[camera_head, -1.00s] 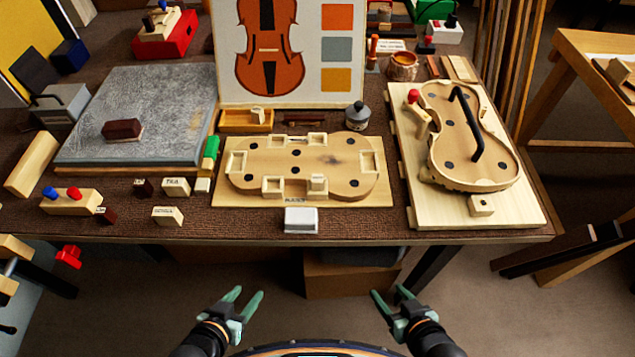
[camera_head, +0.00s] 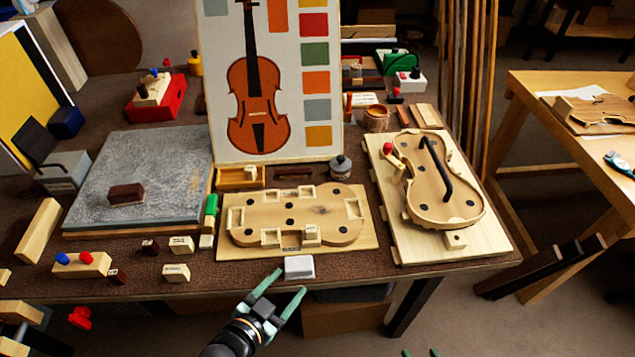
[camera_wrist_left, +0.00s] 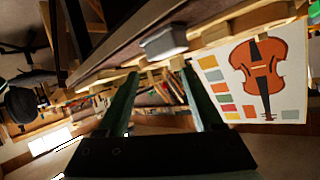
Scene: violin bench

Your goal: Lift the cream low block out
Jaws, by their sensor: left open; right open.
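A small cream block (camera_head: 311,232) sits in a recess at the lower edge of the violin-shaped wooden mould (camera_head: 340,200); another pale piece (camera_head: 251,173) lies in a small wooden tray behind it. I cannot tell for sure which is the cream low block. My left gripper (camera_head: 290,281) is open and empty at the table's front edge, just in front of a white-and-grey block (camera_head: 299,267). In the left wrist view the open fingers (camera_wrist_left: 160,74) point toward that grey block (camera_wrist_left: 163,42).
A violin body (camera_head: 455,190) with a black bar lies on a board at right. A grey stone slab (camera_head: 150,165) fills the left. Several small labelled blocks (camera_head: 176,272) stand front left. A violin chart (camera_head: 220,130) stands behind the mould.

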